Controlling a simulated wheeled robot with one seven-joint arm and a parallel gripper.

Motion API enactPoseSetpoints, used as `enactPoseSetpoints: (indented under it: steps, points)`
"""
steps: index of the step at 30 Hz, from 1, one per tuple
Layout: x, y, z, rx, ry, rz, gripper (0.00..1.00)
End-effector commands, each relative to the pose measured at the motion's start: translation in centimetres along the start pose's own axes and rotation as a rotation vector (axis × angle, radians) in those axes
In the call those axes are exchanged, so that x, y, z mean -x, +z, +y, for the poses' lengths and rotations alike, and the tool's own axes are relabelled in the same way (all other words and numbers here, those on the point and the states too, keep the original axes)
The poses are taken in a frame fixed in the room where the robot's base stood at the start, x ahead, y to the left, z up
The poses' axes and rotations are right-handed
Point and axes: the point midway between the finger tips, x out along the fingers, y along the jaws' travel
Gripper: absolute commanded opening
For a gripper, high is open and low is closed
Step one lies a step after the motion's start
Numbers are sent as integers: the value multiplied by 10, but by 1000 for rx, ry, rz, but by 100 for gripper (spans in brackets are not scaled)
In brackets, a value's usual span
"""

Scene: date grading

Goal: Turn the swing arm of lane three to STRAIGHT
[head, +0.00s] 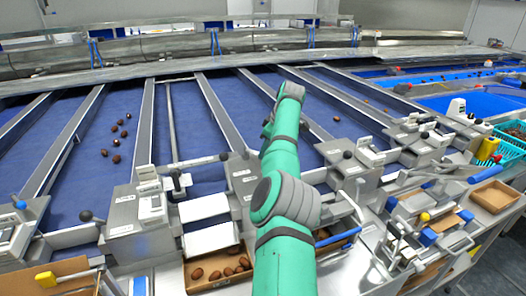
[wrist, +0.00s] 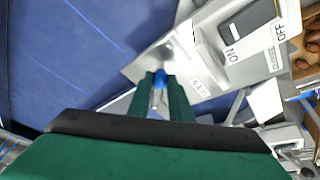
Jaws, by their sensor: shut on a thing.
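In the wrist view my gripper (wrist: 161,88) has its two green fingers shut on a blue knob (wrist: 160,77). A short metal rod shows between the fingers below the knob. The knob is beside a grey metal bracket (wrist: 150,62) with a small label plate (wrist: 201,87) whose text I cannot read. Which lane this swing arm belongs to, and its setting, I cannot tell. In the head view my green arm reaches up the middle over the lanes and hides the gripper and the knob.
A grey box (wrist: 275,45) with a dark switch (wrist: 247,28) and ON and OFF marks stands close right of the knob. Blue belt (wrist: 60,60) fills the left. In the head view, metal dividers (head: 213,105) separate the lanes, and a box of dates (head: 222,282) sits in front.

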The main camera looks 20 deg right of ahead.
Motion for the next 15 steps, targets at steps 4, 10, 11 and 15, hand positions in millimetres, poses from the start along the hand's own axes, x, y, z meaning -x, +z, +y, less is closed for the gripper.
enactPoseSetpoints:
  steps: [4, 10, 11, 15]
  points:
    - [0, -1, 1, 2, 2, 6, 0]
    - [0, -2, 0, 3, 2, 7, 33]
    - [0, -3, 0, 4, 2, 7, 37]
    - [-1, -6, -2, 7, 0, 7, 37]
